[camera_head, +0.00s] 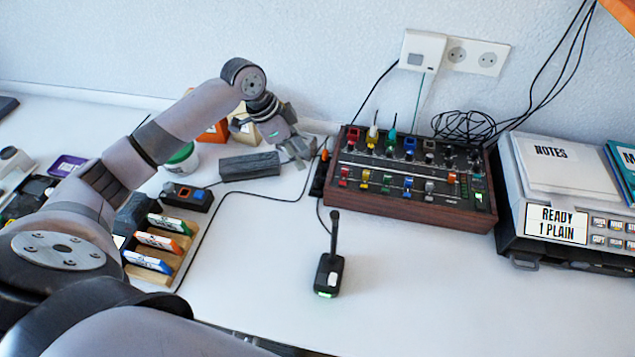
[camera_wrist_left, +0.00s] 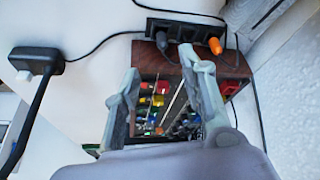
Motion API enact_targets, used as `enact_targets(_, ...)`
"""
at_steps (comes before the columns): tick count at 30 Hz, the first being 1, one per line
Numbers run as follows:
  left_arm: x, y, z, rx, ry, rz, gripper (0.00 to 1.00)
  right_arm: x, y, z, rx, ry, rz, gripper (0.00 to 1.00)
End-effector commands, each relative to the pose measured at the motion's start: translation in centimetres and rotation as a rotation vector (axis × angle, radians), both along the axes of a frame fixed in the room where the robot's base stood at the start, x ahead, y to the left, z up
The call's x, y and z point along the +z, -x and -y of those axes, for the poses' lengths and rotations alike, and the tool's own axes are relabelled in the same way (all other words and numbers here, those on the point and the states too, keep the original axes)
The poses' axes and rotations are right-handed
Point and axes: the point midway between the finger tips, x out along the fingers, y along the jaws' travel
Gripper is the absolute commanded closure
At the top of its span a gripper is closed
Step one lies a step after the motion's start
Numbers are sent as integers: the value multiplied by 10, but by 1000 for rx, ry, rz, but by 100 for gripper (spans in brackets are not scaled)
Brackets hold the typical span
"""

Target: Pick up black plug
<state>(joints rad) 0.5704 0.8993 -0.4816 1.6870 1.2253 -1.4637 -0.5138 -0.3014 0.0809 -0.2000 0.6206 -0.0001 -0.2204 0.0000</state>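A dark plug (camera_wrist_left: 162,42) sits in a black power strip (camera_wrist_left: 188,22) in the left wrist view, next to an orange plug (camera_wrist_left: 215,45). In the head view the strip (camera_head: 318,182) lies along the mixer's left side, with the orange plug (camera_head: 325,154) at its far end. I cannot make out the dark plug there. My left gripper (camera_head: 300,150) is over the table just left of the strip. Its fingers (camera_wrist_left: 158,64) are apart and empty in the wrist view, with the dark plug just beyond the gap between the tips. My right gripper is not in view.
A wooden-sided mixer (camera_head: 408,207) with coloured knobs stands right of the strip. A black desk microphone (camera_head: 329,272) stands in front. A dark grey block (camera_head: 249,166) lies left of the gripper. Cables run across the table. The front right of the table is clear.

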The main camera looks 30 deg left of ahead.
Motion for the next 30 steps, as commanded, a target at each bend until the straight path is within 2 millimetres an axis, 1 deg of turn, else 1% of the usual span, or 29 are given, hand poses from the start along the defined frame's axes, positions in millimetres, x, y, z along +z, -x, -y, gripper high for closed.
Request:
enact_targets(1,-11,-2,5,0,3,-6,62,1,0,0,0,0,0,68)
enact_targets(3,-25,-6,9,0,3,-4,62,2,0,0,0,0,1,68)
enact_targets(7,-44,-11,15,1,2,-3,62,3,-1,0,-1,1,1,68)
enact_targets(14,-59,-15,20,1,0,-2,62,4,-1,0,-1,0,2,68)
enact_targets(17,-70,-19,24,0,2,-3,62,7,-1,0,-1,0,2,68)
enact_targets(21,-90,-25,31,0,2,-3,62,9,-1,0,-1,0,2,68)
enact_targets(24,-99,-28,33,1,1,-1,62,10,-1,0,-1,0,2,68)
enact_targets(30,-103,-29,34,0,-1,0,62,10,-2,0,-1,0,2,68)
